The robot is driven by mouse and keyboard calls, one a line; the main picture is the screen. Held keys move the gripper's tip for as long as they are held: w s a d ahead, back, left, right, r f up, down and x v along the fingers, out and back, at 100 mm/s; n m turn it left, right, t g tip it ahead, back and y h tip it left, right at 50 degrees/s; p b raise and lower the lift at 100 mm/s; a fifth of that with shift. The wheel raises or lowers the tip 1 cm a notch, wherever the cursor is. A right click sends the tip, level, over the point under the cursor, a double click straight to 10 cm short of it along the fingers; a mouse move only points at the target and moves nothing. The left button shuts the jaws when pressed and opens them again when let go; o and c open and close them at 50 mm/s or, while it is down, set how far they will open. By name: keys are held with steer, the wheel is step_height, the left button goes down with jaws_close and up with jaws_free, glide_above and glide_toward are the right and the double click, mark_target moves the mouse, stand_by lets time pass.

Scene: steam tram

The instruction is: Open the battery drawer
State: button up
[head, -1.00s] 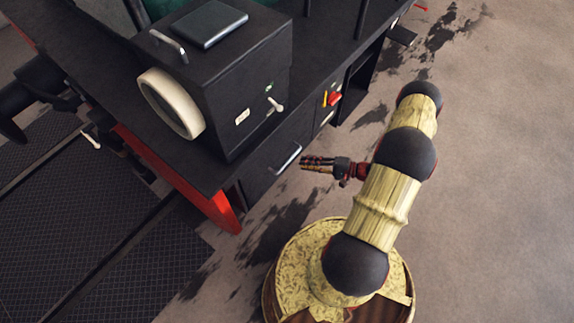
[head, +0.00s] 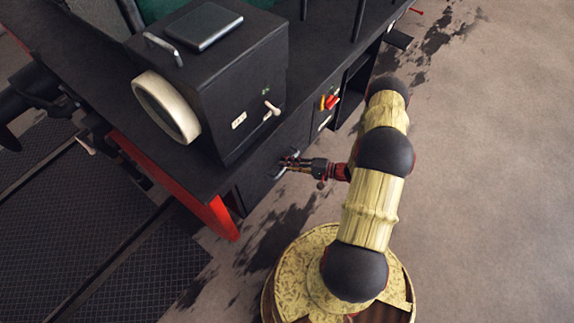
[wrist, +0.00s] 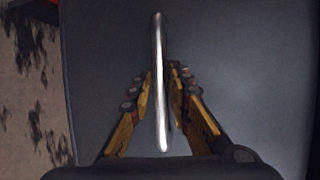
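The battery drawer is a dark grey front (head: 258,186) under the tram's edge, below the lamp box; it looks closed. Its face fills most of the wrist view (wrist: 255,70). It carries a bright metal bar handle (wrist: 158,70), seen end to end in the wrist view; in the head view the handle (head: 277,171) is partly covered by my fingers. My gripper (head: 291,162) is at the handle. In the wrist view my gripper (wrist: 160,85) has one finger on each side of the bar, with narrow gaps showing, so the fingers are not visibly clamped on it.
Above stands a black box (head: 215,85) with a round cream lamp (head: 166,107) and a small lever (head: 272,108). Red and yellow switches (head: 330,102) sit to the right on the tram side. A red beam (head: 185,190) is at the left. Open floor (head: 480,180) lies to the right.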

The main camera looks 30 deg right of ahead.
jaws_close()
stand_by(0.8)
